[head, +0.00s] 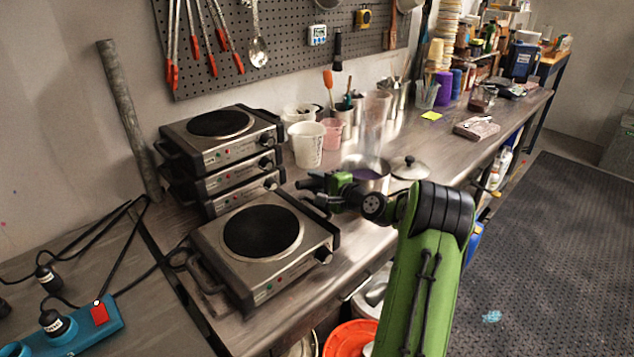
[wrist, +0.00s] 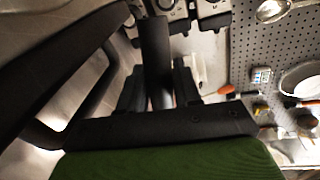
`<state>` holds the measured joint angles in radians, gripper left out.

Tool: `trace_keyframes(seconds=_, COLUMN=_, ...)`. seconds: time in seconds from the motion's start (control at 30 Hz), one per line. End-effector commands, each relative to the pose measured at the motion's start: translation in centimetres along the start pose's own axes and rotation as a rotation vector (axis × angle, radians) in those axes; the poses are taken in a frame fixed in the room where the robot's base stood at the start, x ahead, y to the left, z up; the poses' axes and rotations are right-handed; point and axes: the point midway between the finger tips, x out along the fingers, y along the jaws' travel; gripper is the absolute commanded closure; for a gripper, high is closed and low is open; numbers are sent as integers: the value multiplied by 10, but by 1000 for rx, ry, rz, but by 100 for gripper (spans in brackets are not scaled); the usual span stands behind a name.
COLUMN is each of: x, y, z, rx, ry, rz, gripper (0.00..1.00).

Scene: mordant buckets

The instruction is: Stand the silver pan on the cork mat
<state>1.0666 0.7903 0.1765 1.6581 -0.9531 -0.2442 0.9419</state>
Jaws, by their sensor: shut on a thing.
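A silver pan (head: 352,161) with purple contents is on the bench in the head view, just behind my gripper, with pale steam above it. My gripper (head: 311,187) points left beside the pan, at the right of the stacked hot plates. In the wrist view its fingers (wrist: 160,88) are shut on a dark straight handle (wrist: 154,45). Where this handle joins the pan is hidden. I cannot make out the cork mat for certain in either view.
A single hot plate (head: 300,262) stands in front of the stacked hot plates (head: 222,150). White tubs (head: 306,146), a loose lid (head: 410,166) and a reddish block (head: 477,128) are on the bench. A pegboard (head: 290,60) with tools is behind. Some bench is bare near the lid.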

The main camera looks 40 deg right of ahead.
Motion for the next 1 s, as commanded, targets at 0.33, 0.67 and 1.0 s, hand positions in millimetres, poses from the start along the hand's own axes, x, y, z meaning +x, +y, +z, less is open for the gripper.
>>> trace_keyframes(seconds=0.33, x=0, y=-2, z=0, rx=-7, ry=0, rz=-7, gripper=100)
trace_keyframes(seconds=0.67, x=1, y=1, z=0, rx=-6, ry=0, rz=-7, gripper=54)
trace_keyframes(seconds=1.0, x=0, y=6, z=-1, rx=5, ry=0, rz=4, gripper=38)
